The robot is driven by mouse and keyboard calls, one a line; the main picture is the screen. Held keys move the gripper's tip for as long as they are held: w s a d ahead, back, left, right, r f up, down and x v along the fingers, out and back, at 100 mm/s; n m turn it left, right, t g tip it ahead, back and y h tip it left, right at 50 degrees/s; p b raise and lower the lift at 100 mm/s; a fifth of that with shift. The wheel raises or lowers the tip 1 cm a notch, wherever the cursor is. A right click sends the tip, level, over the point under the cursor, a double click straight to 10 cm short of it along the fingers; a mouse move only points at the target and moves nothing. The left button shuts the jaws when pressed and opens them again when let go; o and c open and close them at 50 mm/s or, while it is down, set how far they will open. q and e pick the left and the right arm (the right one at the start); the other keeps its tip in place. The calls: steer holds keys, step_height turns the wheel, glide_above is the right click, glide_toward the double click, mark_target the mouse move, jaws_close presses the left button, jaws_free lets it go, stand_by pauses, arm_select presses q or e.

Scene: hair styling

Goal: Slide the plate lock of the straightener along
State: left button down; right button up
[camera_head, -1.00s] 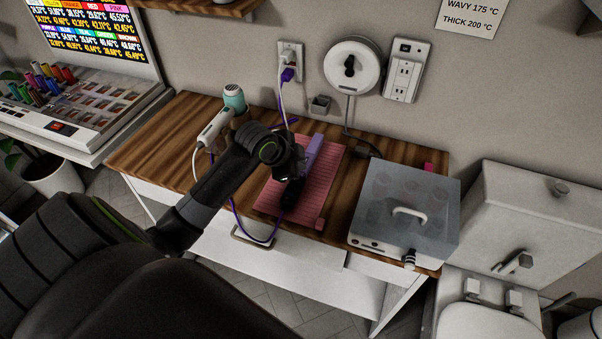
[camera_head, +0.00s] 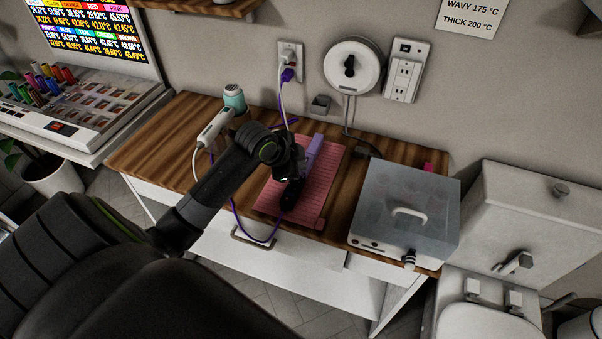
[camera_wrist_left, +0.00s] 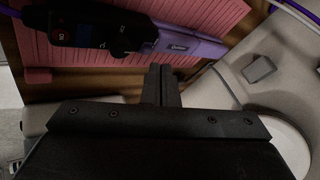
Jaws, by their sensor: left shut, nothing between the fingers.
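The straightener lies on the pink ribbed mat (camera_head: 327,180). Its purple plate end (camera_head: 315,150) points toward the wall, and its black handle (camera_head: 289,196) points toward the table's front edge. In the left wrist view its black body with a small display (camera_wrist_left: 95,25) and its purple part (camera_wrist_left: 190,46) lie across the top. My left gripper (camera_wrist_left: 161,72) is shut and empty, its tips just short of the purple part; I cannot tell whether they touch. In the head view the left gripper (camera_head: 298,174) covers the straightener's middle. The plate lock cannot be made out clearly. My right gripper is not in view.
A clear-lidded box (camera_head: 385,190) stands at the right. A purple cord (camera_head: 236,215) hangs over the front edge. A small grey holder (camera_head: 320,104) is on the wall.

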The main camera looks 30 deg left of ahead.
arm_select(q)
steer(key=shift+f, duration=0.15)
stand_by(0.3)
steer(key=shift+f, duration=0.3)
steer(key=shift+f, duration=0.15)
stand_by(0.6)
steer(key=shift+s+a, duration=0.15)
steer(key=shift+a, duration=0.3)
stand_by(1.0)
steer(key=shift+p, duration=0.5)
steer(key=shift+r+p, duration=0.4)
steer(key=shift+p, duration=0.05)
